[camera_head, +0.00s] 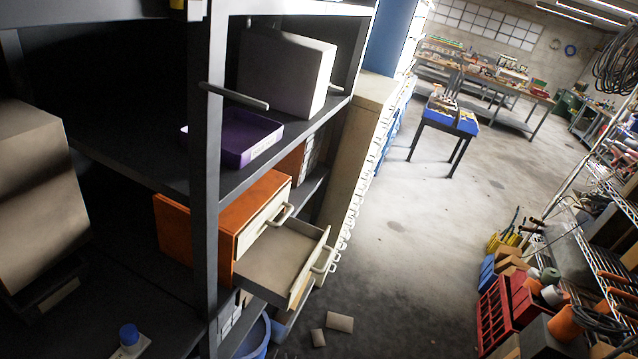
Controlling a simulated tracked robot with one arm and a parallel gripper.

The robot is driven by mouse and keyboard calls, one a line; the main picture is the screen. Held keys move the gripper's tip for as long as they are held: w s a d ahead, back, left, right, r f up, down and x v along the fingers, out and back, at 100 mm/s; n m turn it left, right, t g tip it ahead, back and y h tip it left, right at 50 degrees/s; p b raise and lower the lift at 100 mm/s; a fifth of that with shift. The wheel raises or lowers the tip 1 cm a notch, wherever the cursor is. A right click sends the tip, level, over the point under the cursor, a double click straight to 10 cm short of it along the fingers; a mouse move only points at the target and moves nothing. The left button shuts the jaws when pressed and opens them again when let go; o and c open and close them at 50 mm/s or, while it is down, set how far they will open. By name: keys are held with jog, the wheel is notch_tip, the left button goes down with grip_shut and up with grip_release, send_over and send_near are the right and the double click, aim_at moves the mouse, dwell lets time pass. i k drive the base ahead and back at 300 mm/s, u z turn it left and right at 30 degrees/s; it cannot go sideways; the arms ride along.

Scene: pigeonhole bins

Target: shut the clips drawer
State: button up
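An orange cabinet (226,225) sits on the dark shelf rack, left of the middle of the picture. Its lower drawer (283,255) is pulled out towards the right. I see its pale bare floor, and it looks empty. The drawer's front carries a pale bar handle (323,262). The upper drawer (262,222) sits flush in the cabinet and has a similar handle (275,216). I cannot read any label saying clips on either drawer. My gripper is not in view.
A dark rack post (206,190) stands in front of the cabinet's left part. A grey rod (234,96) juts out by the post. A purple tray (232,137) lies on the shelf above. Two small flat pieces (339,322) lie on the floor. The aisle (410,230) is clear.

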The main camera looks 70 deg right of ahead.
aim_at(274, 268)
jog(key=z, duration=2.1)
jog(key=k, duration=0.35)
jog(key=u, duration=0.9)
jog(key=i, duration=1.25)
jog(key=z, duration=0.6)
